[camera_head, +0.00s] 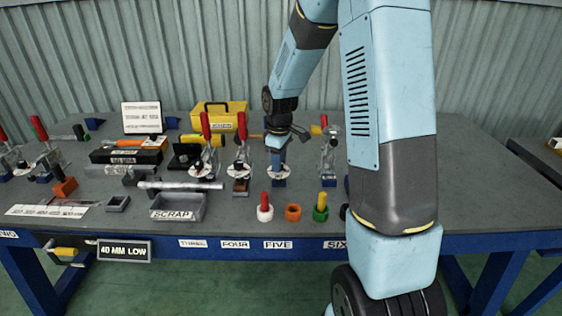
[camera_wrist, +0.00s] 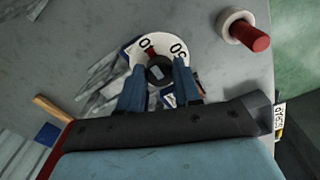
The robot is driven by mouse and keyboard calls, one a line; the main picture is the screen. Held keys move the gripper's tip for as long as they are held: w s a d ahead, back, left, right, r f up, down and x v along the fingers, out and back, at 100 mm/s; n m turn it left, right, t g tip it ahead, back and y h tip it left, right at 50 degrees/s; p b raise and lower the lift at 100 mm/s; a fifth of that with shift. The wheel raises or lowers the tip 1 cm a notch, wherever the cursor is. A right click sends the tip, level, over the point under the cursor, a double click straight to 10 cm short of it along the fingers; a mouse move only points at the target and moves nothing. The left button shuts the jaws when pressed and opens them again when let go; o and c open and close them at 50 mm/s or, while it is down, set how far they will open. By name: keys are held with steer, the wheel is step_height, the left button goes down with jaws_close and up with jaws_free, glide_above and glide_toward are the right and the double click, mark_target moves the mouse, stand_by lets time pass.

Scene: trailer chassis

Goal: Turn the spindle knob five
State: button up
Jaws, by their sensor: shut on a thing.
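My gripper (camera_head: 279,146) reaches down at the station behind the FIVE label (camera_head: 278,245). In the wrist view my gripper (camera_wrist: 159,78) has its two blue fingers on either side of the dark spindle knob (camera_wrist: 160,68), shut on it. A white dial (camera_wrist: 176,47) with black numerals and a red mark lies around the knob. In the head view the white dial (camera_head: 279,170) shows below the fingers, while the knob itself is hidden by the gripper.
Clamps with red handles (camera_head: 242,150) stand close at the left, and another clamp (camera_head: 329,150) stands at the right. A scrap tray (camera_head: 190,213) is front left.

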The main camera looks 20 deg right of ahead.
steer(key=o, duration=0.7)
steer(key=shift+s+a, duration=0.1)
steer(key=shift+s, duration=0.1)
steer(key=o, duration=0.3)
steer(key=shift+w, duration=0.1)
steer(key=shift+o, duration=0.2)
step_height(320, 180, up, 14)
steer(key=shift+f, duration=0.15)
